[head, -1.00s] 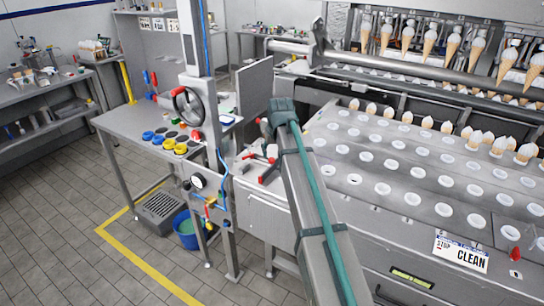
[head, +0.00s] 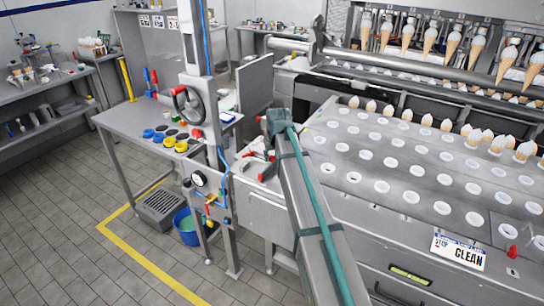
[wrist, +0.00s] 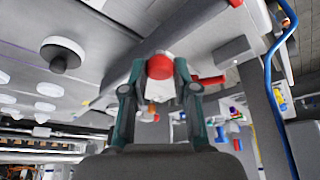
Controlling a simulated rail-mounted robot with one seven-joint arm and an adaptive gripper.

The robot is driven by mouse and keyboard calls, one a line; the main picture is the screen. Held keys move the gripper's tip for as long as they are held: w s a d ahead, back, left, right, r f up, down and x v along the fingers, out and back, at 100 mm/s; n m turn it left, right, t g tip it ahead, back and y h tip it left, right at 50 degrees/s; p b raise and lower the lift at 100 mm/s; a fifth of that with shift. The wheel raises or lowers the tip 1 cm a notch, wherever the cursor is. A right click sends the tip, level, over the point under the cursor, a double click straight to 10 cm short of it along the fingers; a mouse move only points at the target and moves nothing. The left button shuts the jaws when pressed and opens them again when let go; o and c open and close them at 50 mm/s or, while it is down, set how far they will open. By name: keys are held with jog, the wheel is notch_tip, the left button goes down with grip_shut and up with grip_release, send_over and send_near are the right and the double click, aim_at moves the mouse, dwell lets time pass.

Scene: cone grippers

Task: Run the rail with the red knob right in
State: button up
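In the wrist view a round red knob (wrist: 160,67) faces the camera, with a pale grey part just below it. My gripper (wrist: 158,72) has its two teal fingers spread, one on each side of the knob. Narrow gaps seem to show beside the knob, so I see no clear grip on it. A grey bar (wrist: 190,38) runs slantwise behind the knob and may be the rail. In the head view my arm covers the gripper and most of this spot.
More red handles (head: 268,172) lie on the small steel surface left of my arm. The cone machine's plate (head: 345,200) with several white-rimmed holes is to the right. A post with a black handwheel (head: 187,104) and a blue hose stands to the left.

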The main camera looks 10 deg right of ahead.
grip_shut()
jog(key=shift+s+d, duration=0.9)
jog(key=shift+d, duration=0.1)
jog(key=o, duration=0.8)
grip_release()
jog(key=shift+o, duration=0.2)
jog(key=v, duration=1.2)
jog(key=shift+w, duration=0.1)
